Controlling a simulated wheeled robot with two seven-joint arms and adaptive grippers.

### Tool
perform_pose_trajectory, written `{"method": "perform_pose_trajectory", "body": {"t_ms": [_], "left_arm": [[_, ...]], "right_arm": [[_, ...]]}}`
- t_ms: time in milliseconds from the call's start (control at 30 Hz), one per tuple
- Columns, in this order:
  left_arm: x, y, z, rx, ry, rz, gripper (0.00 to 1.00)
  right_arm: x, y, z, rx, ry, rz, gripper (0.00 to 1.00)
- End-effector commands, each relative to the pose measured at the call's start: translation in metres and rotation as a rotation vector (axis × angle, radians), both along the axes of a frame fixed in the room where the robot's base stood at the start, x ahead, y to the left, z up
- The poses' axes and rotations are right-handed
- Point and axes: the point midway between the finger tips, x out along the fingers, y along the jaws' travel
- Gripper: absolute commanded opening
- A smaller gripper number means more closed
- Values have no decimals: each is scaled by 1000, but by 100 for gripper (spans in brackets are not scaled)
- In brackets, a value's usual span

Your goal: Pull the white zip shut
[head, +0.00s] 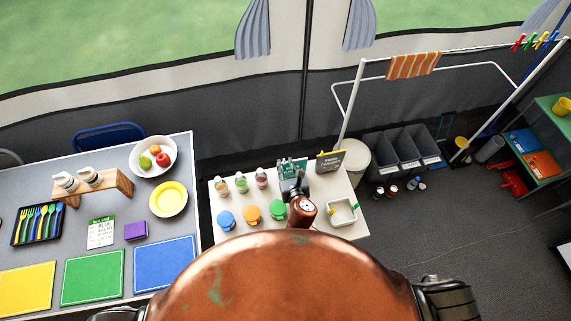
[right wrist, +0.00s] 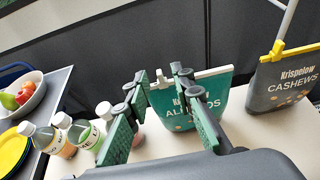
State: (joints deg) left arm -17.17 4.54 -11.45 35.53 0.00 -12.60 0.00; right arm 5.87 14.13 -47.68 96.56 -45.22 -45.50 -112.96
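A teal almonds bag (right wrist: 207,101) stands upright on a small pale table. A white zip bar runs along its top edge, with a white zip slider (right wrist: 160,83) at its left end. In the head view the bag (head: 291,167) shows behind my right gripper (head: 294,187). In the right wrist view my right gripper (right wrist: 159,76) is open. Its two green-padded fingers appear on either side of the slider, with a gap between them. I cannot tell whether either finger touches it. My left gripper is not in view.
A grey cashews bag (right wrist: 284,85) with a yellow zip stands to the right. Several bottles (right wrist: 60,134) stand to the left. The pale table (head: 345,190) also holds coloured-lidded jars (head: 250,212) and a small white tray (head: 341,212). A larger grey table is at left.

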Motion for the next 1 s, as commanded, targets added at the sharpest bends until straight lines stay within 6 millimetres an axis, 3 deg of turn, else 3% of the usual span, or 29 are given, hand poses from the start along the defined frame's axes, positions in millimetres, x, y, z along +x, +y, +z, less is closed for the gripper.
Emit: {"method": "perform_pose_trajectory", "body": {"t_ms": [367, 700, 1000], "left_arm": [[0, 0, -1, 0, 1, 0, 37], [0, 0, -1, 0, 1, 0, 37], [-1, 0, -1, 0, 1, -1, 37]], "right_arm": [[6, 1, -2, 2, 0, -1, 22], [6, 1, -3, 2, 1, -1, 0], [6, 1, -3, 2, 1, -1, 0]]}}
